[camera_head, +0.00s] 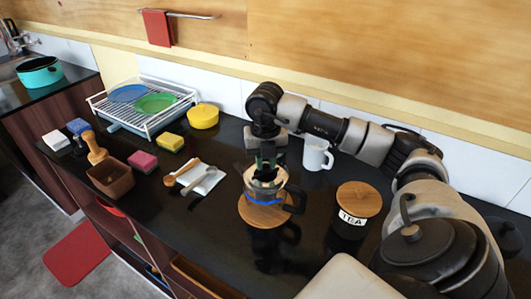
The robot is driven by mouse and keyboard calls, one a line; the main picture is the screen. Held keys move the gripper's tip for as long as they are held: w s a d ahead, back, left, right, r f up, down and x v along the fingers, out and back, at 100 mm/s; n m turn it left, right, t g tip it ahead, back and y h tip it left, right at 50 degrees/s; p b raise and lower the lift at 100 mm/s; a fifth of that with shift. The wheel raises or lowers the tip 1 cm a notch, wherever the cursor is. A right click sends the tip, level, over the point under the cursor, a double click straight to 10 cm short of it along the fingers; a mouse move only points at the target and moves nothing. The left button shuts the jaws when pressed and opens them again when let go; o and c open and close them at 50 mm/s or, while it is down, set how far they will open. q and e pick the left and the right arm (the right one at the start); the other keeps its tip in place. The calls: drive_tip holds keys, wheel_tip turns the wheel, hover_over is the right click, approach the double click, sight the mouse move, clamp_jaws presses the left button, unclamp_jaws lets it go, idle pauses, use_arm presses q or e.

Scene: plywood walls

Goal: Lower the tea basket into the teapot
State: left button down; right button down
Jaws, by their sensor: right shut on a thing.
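The glass teapot (262,203) with a dark handle stands on a round wooden board (250,214) on the black counter. My right gripper (265,165) points down directly over the teapot's mouth. It is shut on the tea basket (266,180), which shows only as a small dark shape at the teapot's opening. The fingers and the rim hide most of the basket, so I cannot tell how deep it sits. My left gripper is not in view.
A white mug (316,154) stands close behind my right wrist.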

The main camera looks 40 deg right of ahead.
drive_tip(key=shift+f, duration=0.1)
idle(0.3)
drive_tip(key=shift+f+b, duration=0.25)
drive_tip(key=shift+b, duration=0.05)
drive_tip(key=c, duration=0.5)
unclamp_jaws()
drive_tip(key=shift+r, duration=0.1)
drive_tip(key=shift+r+p, duration=3.3)
drive_tip(key=shift+r, duration=1.15)
drive_tip(key=shift+f, duration=0.1)
